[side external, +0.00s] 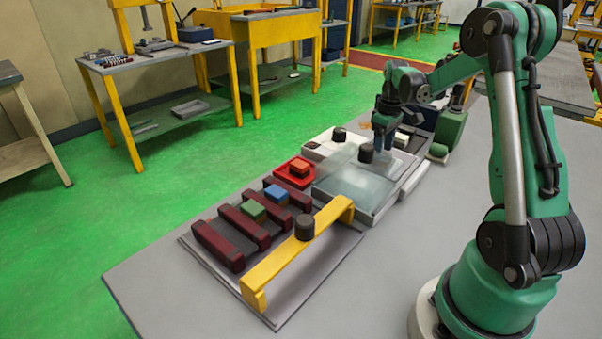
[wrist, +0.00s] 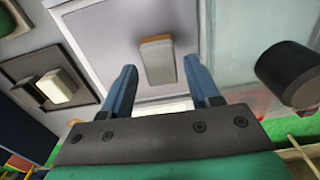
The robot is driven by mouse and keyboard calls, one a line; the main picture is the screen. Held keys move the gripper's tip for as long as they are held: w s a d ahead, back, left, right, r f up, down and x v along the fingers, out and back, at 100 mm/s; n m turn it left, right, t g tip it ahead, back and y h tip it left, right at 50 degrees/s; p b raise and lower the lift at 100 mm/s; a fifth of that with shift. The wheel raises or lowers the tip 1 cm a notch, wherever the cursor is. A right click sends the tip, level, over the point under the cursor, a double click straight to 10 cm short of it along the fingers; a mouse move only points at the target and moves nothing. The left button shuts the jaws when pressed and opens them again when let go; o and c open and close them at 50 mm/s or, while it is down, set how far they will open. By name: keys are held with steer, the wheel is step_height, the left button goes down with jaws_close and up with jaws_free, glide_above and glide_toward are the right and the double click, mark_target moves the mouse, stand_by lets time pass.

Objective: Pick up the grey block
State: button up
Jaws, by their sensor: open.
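In the wrist view, a grey block (wrist: 158,62) with a brownish edge lies in a light grey compartment (wrist: 95,35). My gripper (wrist: 160,68) is open, with one blue finger on each side of the block's line and nothing held between them. I cannot tell the height of the fingers above the block. In the side view my gripper (side external: 384,145) points down over the far part of the tray set. The grey block is not clearly visible there.
A black knob (wrist: 296,70) stands right of the fingers; it also shows in the side view (side external: 366,153) on a translucent lid (side external: 358,187). A whitish block (wrist: 58,87) sits in a dark recess. A yellow handle bar (side external: 290,258), red tray (side external: 294,172), green block (side external: 253,209) and blue block (side external: 277,195) are nearer.

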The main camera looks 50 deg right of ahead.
steer(key=shift+f, duration=1.05)
jaws_close()
steer(key=shift+r, duration=0.1)
